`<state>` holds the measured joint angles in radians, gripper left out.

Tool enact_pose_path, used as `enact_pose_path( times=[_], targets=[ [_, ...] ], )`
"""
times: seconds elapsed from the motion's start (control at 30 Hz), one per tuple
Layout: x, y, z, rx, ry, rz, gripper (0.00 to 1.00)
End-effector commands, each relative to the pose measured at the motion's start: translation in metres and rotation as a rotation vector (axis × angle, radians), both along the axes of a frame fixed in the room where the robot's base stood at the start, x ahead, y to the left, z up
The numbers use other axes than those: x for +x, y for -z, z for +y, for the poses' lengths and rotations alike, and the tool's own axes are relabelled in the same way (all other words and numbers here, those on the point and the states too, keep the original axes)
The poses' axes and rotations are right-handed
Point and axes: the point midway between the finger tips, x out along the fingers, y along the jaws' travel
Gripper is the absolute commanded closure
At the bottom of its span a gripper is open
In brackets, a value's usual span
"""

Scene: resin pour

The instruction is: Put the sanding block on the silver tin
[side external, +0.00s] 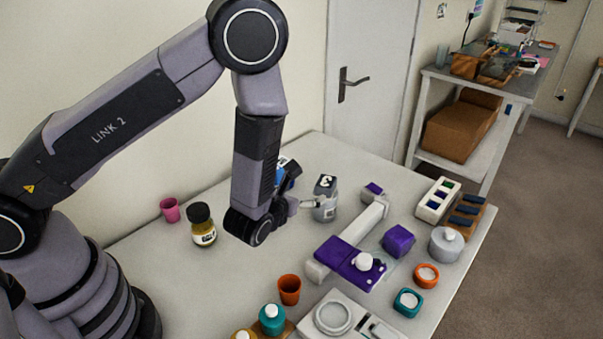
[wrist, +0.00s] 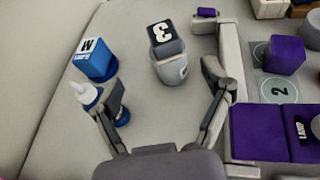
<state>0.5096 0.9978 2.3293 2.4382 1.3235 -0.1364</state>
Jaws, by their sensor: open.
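A light grey, silver-looking tin (side external: 325,213) stands on the table just beyond my gripper (side external: 297,195). A dark grey block (side external: 325,184) with a white character sits on top of it, apparently the sanding block. In the wrist view the block (wrist: 165,38) looks slightly turned on the tin (wrist: 172,71). My gripper (wrist: 165,95) is open and empty, its fingers spread on the near side of the tin, apart from the block. I cannot tell from here whether the fingers touch the tin.
A blue container (wrist: 97,60) marked M and a white-nozzled bottle (wrist: 86,93) stand left of the tin, the bottle close to my left finger. A pale rail (wrist: 229,60) and purple pieces (side external: 350,262) lie to the right. An orange cup (side external: 289,290) stands nearer.

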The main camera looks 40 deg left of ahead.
Motion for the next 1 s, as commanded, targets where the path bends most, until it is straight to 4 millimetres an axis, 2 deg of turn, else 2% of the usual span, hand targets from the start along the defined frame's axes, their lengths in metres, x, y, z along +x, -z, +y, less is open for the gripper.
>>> enact_pose_path(
  times=[0.07,0.13,0.2,0.27,0.3,0.37,0.4,0.5,0.63,0.73,0.83,1.0],
  targets=[
    [0.003,-0.020,0.013,-0.012,-0.069,-0.033,0.21],
    [0.005,-0.052,0.037,-0.037,-0.197,-0.085,0.21],
    [0.001,-0.094,0.072,-0.084,-0.382,-0.150,0.21],
    [-0.013,-0.130,0.106,-0.148,-0.572,-0.208,0.21],
    [-0.027,-0.153,0.128,-0.203,-0.703,-0.245,0.21],
    [-0.055,-0.181,0.156,-0.299,-0.897,-0.292,0.21],
    [-0.075,-0.195,0.171,-0.373,-1.020,-0.318,0.21],
    [-0.130,-0.220,0.195,-0.596,-1.314,-0.372,0.21],
    [-0.196,-0.236,0.196,-0.961,-1.636,-0.409,0.21],
    [-0.234,-0.243,0.178,-1.292,-1.823,-0.408,0.21],
    [-0.258,-0.251,0.152,-1.624,-1.933,-0.378,0.21],
    [-0.276,-0.270,0.117,-2.046,-1.984,-0.304,0.21]
  ],
)
